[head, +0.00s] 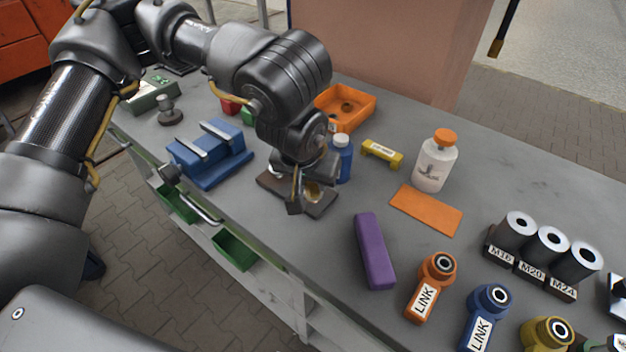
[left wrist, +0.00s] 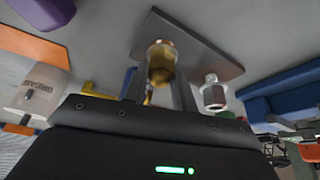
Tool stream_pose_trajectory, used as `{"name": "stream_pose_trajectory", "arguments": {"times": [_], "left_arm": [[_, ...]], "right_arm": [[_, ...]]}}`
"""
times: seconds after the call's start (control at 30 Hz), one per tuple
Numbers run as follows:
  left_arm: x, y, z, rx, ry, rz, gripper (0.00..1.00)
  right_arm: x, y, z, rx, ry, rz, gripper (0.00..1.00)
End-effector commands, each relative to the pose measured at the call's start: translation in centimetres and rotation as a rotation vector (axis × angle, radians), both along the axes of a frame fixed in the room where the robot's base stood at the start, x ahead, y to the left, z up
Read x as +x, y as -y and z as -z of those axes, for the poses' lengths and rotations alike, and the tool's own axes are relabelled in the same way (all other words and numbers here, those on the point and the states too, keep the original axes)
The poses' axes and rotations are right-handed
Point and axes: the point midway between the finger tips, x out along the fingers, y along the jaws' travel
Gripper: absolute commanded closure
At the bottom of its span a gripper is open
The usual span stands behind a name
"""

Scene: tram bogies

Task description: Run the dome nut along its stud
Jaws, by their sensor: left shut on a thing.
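The brass-coloured dome nut (left wrist: 161,62) stands over a flat brown-grey plate (left wrist: 200,48), between the fingers of my left gripper (left wrist: 160,85). In the head view the plate (head: 325,208) lies on the bench, and a bit of the brass nut (head: 313,190) shows beside my left gripper (head: 300,194), which points down and is shut on it. The nut hides the stud, so I cannot tell how far down it sits. A short silvery post (left wrist: 213,92) shows beside the nut in the left wrist view. My right gripper is not in view.
A blue bottle (head: 342,160) stands close behind the plate. A blue vise-like fixture (head: 210,155) is to the left, a purple block (head: 374,250) to the front right. An orange tray (head: 362,117), yellow bar (head: 382,153) and white bottle (head: 435,165) stand further back.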

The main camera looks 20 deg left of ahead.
Motion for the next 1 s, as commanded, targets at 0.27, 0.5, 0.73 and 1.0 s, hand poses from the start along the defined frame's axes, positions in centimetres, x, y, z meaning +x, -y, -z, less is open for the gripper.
{"name": "stream_pose_trajectory", "arguments": {"times": [0.27,0.5,0.73,1.0], "left_arm": [[0.21,-0.02,-0.33,-0.002,0.008,0.007,0.96],[0.20,-0.01,-0.31,-0.001,0.008,0.006,0.65],[0.08,0.02,-0.14,-0.002,0.003,0.007,0.51],[-0.25,0.01,-0.86,-0.002,0.002,0.009,0.51]], "right_arm": [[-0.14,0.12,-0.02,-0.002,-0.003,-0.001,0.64],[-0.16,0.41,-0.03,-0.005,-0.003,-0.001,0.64],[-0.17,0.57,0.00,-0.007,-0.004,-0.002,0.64],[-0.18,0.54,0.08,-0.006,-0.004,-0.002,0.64]]}}
